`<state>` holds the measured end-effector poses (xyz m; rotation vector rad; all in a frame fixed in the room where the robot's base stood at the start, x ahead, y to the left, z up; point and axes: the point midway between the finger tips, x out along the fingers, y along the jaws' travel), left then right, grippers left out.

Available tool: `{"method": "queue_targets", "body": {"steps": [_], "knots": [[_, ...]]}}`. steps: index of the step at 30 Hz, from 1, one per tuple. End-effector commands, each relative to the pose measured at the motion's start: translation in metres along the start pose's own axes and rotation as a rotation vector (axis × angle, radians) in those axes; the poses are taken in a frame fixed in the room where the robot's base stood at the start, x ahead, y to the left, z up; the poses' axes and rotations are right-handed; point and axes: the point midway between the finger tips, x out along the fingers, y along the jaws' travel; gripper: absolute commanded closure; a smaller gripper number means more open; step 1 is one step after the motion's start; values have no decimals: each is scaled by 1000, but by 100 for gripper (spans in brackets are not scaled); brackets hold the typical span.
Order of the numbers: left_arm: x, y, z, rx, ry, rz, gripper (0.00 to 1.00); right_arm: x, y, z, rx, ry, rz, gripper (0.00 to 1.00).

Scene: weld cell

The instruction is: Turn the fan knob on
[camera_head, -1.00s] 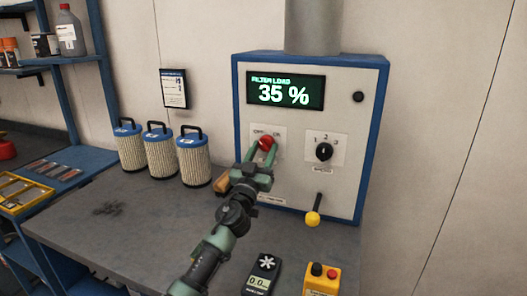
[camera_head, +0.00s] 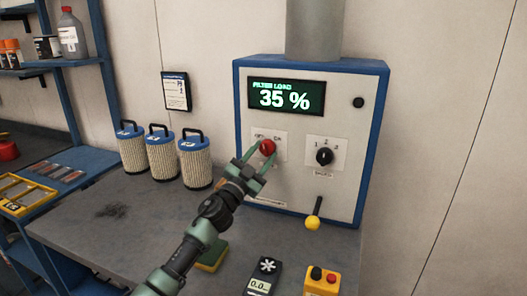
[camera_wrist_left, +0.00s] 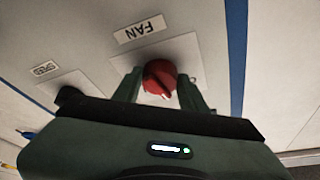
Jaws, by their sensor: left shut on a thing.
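The red fan knob (camera_head: 267,147) is on the front of the grey and blue control box (camera_head: 300,200), under OFF and ON marks. In the left wrist view the knob (camera_wrist_left: 159,77) shows below an upside-down FAN label (camera_wrist_left: 143,30). My left gripper (camera_head: 263,153) is at the knob, one finger on each side, and is shut on it. It also shows in the left wrist view (camera_wrist_left: 160,92). Which mark the knob points to is too small to tell. My right gripper is not in view.
A black speed knob (camera_head: 324,156) is right of the fan knob, with a yellow-tipped lever (camera_head: 313,221) below it. The display (camera_head: 286,95) reads 35 %. Several filters (camera_head: 163,155) stand left. A meter (camera_head: 262,277) and a yellow button box (camera_head: 322,281) are in front.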

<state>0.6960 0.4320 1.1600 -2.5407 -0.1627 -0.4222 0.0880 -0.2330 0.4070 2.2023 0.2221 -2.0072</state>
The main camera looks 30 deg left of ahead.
Motion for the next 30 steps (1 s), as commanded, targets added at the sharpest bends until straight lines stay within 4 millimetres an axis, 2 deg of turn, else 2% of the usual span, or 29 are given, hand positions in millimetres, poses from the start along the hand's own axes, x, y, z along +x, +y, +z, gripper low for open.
{"method": "queue_targets", "body": {"steps": [1,21,30], "knots": [[1,-3,-2,47,-3,20,98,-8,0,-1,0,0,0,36],[2,-11,-6,630,-3,264,98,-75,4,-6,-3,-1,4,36],[3,-12,-7,837,-2,349,98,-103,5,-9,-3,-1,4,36]]}}
